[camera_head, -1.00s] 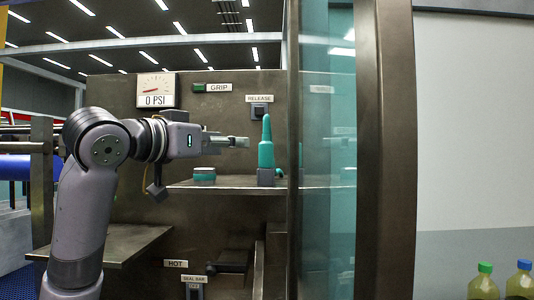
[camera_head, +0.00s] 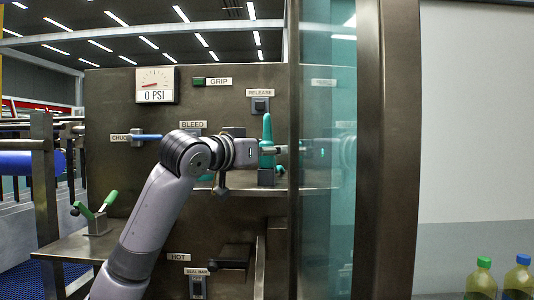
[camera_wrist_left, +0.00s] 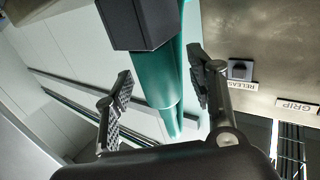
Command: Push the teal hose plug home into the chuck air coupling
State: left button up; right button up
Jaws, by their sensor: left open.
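My right gripper is not in view.
A glass pane (camera_head: 327,220) and metal post (camera_head: 390,150) stand right of the plug; the pane reflects my gripper. The shelf (camera_head: 318,186) lies below my arm. Green-handled levers (camera_head: 99,215) stand on the left ledge. Gauge (camera_head: 155,85) reads 0 PSI.

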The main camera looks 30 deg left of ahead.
pick_arm(q)
jog(key=shift+s, duration=0.1)
grip_shut()
dwell(0.6)
